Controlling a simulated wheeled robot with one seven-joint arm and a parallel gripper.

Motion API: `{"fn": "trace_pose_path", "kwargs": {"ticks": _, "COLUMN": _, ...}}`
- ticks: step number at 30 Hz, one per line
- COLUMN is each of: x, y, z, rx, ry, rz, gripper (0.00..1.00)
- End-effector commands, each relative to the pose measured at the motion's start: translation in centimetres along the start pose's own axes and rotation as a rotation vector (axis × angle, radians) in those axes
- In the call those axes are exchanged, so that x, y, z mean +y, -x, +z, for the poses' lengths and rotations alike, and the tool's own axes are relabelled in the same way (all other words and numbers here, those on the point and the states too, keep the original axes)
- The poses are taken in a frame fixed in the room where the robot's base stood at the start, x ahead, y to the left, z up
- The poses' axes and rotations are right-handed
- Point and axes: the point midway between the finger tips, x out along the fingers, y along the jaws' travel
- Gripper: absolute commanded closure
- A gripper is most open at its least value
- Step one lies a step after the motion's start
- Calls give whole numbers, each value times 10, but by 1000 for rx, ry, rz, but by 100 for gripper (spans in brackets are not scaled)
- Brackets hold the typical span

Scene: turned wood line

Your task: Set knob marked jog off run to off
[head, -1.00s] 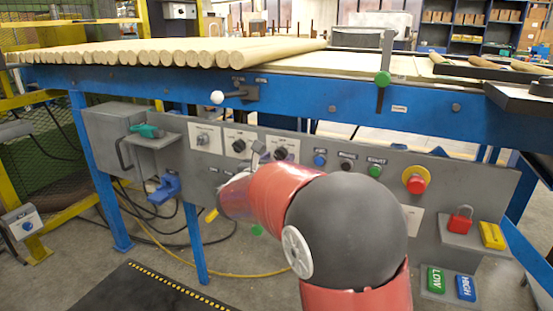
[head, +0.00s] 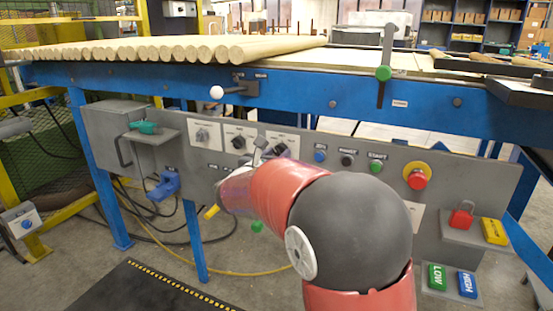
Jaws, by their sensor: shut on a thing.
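A row of three knobs on white label plates runs along the grey panel in the head view. There is a grey knob (head: 202,134), a black middle knob (head: 238,142) and a black right knob (head: 281,150). The plate lettering is too small to read, so I cannot tell by text which is marked jog off run. My gripper (head: 262,151) is at the right knob and is shut on it. My red and black arm hides most of the gripper and the panel below. The knob's exact pointer angle is unclear.
Right of the knobs are a blue button (head: 320,156), a black button (head: 347,160), a green button (head: 376,167) and a red mushroom button (head: 417,179). A white-balled lever (head: 217,92) juts from the blue beam above. A red padlock (head: 461,216) sits on a shelf at right.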

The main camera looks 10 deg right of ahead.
Motion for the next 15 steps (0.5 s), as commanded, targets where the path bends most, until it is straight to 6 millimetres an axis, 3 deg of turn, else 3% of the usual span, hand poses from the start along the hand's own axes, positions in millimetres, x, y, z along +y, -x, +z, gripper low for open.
{"fn": "trace_pose_path", "kwargs": {"ticks": 15, "x": 1, "y": 0, "z": -7, "rx": -3, "ry": -405, "rz": 1, "gripper": 91}}
